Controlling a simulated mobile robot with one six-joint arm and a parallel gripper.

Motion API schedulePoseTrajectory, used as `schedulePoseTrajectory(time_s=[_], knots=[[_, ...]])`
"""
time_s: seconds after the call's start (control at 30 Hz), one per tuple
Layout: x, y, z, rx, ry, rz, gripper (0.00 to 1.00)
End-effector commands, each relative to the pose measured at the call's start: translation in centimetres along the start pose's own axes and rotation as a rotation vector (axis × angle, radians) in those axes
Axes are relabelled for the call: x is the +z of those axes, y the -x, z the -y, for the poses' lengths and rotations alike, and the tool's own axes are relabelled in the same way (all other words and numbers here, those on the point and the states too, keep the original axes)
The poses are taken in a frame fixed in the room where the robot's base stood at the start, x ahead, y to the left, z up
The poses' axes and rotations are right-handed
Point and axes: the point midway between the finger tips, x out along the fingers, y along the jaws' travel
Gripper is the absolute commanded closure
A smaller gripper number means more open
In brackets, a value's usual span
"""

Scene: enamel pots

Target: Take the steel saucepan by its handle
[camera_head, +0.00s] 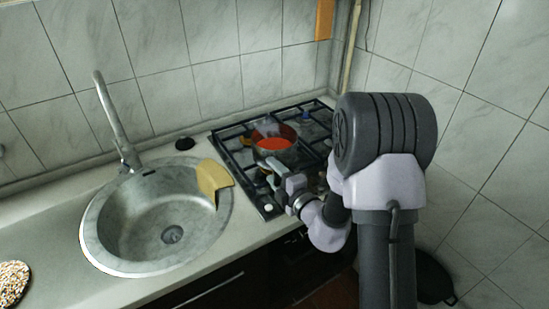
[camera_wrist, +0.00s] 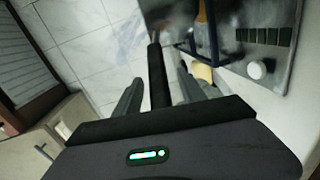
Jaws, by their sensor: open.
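The steel saucepan (camera_head: 291,138), with something red inside, stands on the stove's black grate in the head view. My gripper (camera_head: 283,176) is at the near side of the pan, low over the front of the stove. In the wrist view the open fingers of my gripper (camera_wrist: 158,88) stand on either side of a dark straight handle (camera_wrist: 156,65), which runs up the picture between them. A gap shows on each side of the handle. The pan's body is not clear in the wrist view, and my arm hides part of the stove in the head view.
The stove (camera_head: 222,138) is set in the counter before a tiled wall. A round sink (camera_head: 100,240) with a tall tap (camera_head: 113,120) lies to its left, with a yellow cloth (camera_head: 210,176) on its rim. A stove knob (camera_wrist: 257,69) shows beside my gripper.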

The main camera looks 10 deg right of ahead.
Motion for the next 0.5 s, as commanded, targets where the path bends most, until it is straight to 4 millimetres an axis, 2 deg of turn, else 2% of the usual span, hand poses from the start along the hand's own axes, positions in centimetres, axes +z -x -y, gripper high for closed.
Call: schedulePoseTrajectory(time_s=[0.13, 0.37, 0.4, 0.5], knots=[[0.00, 0.04, -0.04, -0.001, 0.000, 0.000, 0.52], [0.00, 0.07, -0.02, -0.001, 0.000, 0.000, 0.97], [0.00, 0.08, -0.02, -0.001, 0.000, 0.000, 1.00], [0.01, 0.08, -0.02, -0.001, 0.000, 0.000, 1.00]])
